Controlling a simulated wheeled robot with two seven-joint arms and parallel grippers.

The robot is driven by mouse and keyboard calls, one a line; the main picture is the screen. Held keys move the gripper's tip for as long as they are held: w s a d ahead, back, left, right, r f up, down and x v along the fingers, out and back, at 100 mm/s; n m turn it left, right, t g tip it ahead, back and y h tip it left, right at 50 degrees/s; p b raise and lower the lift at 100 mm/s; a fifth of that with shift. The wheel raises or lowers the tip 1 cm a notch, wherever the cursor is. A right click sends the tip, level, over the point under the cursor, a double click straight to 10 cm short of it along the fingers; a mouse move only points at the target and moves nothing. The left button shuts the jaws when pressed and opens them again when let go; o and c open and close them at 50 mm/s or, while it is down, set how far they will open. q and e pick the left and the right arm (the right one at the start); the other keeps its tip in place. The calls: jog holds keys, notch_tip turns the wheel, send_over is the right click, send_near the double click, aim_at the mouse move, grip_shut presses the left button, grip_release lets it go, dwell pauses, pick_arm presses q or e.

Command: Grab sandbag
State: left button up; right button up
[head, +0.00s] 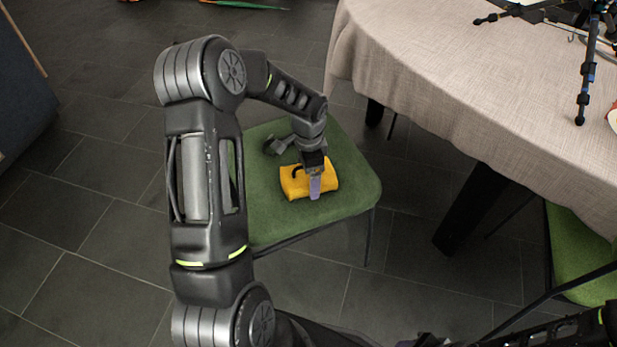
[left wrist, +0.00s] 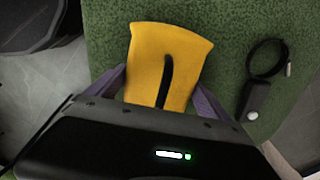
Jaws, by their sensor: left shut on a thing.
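The yellow sandbag (head: 296,183) with a black strap lies on the green seat of a chair (head: 349,197). My left gripper (head: 315,186) reaches down onto it from above, a purple finger showing against its near side. In the left wrist view the sandbag (left wrist: 180,52) sits between the two purple fingers of my left gripper (left wrist: 162,93), which is shut on it. The sandbag still appears to rest on the seat. Its lower part is hidden by the gripper body. My right gripper (head: 422,341) shows only partly at the bottom edge, its jaws unclear.
A small black device with a looped cable (left wrist: 256,101) lies on the seat beside the sandbag. A table with a beige cloth (head: 430,60) stands to the right, with a tripod (head: 588,75) on it. Another green chair (head: 580,262) is at right. Tiled floor is open at left.

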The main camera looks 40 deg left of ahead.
pick_arm(q)
jog(key=c, duration=1)
jog(key=shift+o, duration=0.2)
jog(key=shift+w+r, duration=0.1)
jog(key=shift+r, duration=0.05)
notch_tip(320, 180, up, 10)
jog(key=shift+f+p, duration=0.1)
jog(key=shift+p, duration=1.05)
